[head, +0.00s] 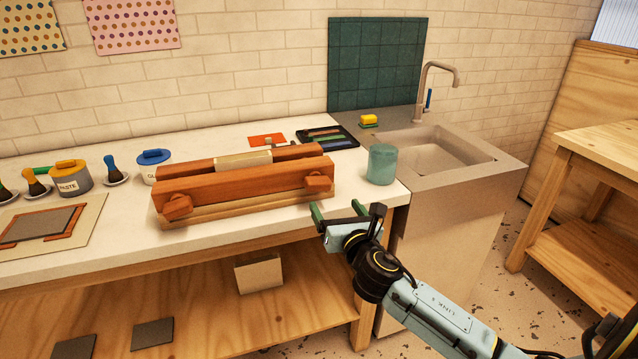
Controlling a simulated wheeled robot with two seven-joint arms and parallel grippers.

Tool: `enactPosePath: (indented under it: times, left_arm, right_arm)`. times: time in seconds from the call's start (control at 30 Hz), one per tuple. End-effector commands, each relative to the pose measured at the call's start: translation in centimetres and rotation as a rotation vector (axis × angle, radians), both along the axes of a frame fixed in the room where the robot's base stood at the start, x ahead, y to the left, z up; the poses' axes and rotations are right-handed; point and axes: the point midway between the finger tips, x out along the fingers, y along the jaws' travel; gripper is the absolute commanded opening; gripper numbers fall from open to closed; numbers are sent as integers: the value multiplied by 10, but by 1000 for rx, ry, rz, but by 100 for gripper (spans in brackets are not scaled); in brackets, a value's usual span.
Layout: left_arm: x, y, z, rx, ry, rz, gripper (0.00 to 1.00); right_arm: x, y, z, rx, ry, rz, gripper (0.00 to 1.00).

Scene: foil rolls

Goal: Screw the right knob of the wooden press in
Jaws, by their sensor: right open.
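The wooden press (230,184) stands on the white worktop, a long reddish-brown block on a paler wooden base. A pale roll or block (244,160) lies between its two beams. Its right knob (319,182) sticks out of the front face near the right end, and its left knob (177,206) sticks out near the left end. My right gripper (337,212) is at the worktop's front edge, just below and right of the right knob. Its green-tipped fingers are apart, with nothing seen between them, and clear of the knob. My left gripper is not in view.
A teal cup (382,164) stands right of the press, near the sink (440,148). A dark tray (323,138) lies behind the press. Paste jars (71,178) and a framed mat (45,226) are on the left. A wooden shelf (220,320) runs below.

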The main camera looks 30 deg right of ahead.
Motion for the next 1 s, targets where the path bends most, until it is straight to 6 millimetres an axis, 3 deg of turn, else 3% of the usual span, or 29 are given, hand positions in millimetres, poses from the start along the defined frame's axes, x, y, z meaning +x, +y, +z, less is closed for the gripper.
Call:
enactPosePath:
  times: [0.17, 0.6, 0.8, 1.0]
  left_arm:
    - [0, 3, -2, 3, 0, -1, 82]
    - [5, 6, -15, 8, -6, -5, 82]
    - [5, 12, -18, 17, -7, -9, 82]
    - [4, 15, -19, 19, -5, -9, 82]
  right_arm:
    - [22, -6, 1, -4, -2, -1, 82]
    - [102, -26, -1, 2, -1, 0, 82]
    - [121, -31, -1, 0, 1, 0, 82]
    - [127, -32, -1, 1, 2, 0, 82]
